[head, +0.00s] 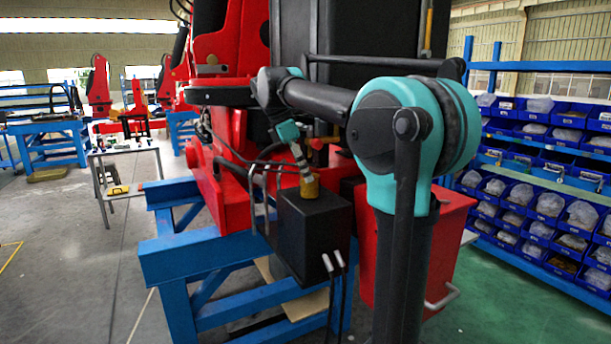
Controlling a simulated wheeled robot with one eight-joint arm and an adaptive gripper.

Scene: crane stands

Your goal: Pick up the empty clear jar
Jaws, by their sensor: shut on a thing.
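A small amber-tinted, jar-like thing (309,187) is at the top of a black box (314,235), in the middle of the head view. It looks upright and is too small to tell whether it is clear or empty. My gripper (305,175) reaches down to it from the upper left and is shut on it. The fingers hide part of its upper side. I cannot tell whether its base touches the box top.
A red crane on a blue stand (187,258) surrounds the black box. Dark hoses (262,178) and a rail are close to my gripper. A red box (447,245) is at the right. Blue shelves with bins (548,205) stand further right. The floor (80,275) at left is clear.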

